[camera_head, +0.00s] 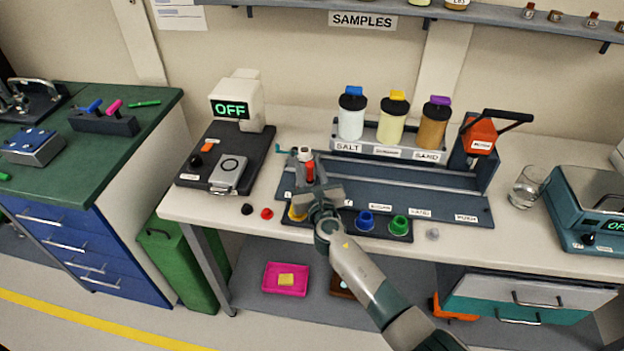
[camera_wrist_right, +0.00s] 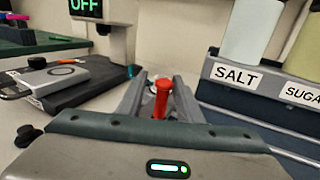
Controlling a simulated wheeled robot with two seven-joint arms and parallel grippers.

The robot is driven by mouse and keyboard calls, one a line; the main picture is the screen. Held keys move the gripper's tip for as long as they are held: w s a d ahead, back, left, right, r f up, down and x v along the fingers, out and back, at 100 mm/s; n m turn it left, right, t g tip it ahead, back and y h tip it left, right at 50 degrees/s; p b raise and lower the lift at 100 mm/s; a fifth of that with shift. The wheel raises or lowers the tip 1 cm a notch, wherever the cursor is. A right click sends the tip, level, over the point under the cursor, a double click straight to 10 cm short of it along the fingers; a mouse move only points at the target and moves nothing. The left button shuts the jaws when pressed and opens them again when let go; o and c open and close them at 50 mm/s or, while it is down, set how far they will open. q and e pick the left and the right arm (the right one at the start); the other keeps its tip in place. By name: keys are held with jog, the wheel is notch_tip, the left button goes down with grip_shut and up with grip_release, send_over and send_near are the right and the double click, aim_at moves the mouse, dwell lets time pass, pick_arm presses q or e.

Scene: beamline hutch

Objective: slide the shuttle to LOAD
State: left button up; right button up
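The shuttle (camera_head: 304,154) is at the left end of the long blue-grey track (camera_head: 400,190), showing a pale cup-like top and a red handle (camera_head: 310,172). Labels run along the track's front edge; the right ones seem to read SAND and PUSH, and the left ones are partly hidden by my arm. My right gripper (camera_head: 318,194) is at the red handle. In the right wrist view, the red handle (camera_wrist_right: 160,104) stands between the two fingers, with a gap visible beside it. My left gripper is not in view.
Behind the track stand jars with blue, yellow and purple tops (camera_head: 394,118). An orange box with a black lever (camera_head: 480,136) is at the track's right end. A balance-like device reading OFF (camera_head: 236,104) stands left. Blue and green cups (camera_head: 366,220) sit in front.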

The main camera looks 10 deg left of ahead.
jog(key=shift+s+d, duration=0.25)
jog(key=shift+s, duration=0.15)
jog(key=v, duration=1.6)
jog(key=shift+s+p, duration=0.25)
jog(key=shift+p, duration=0.15)
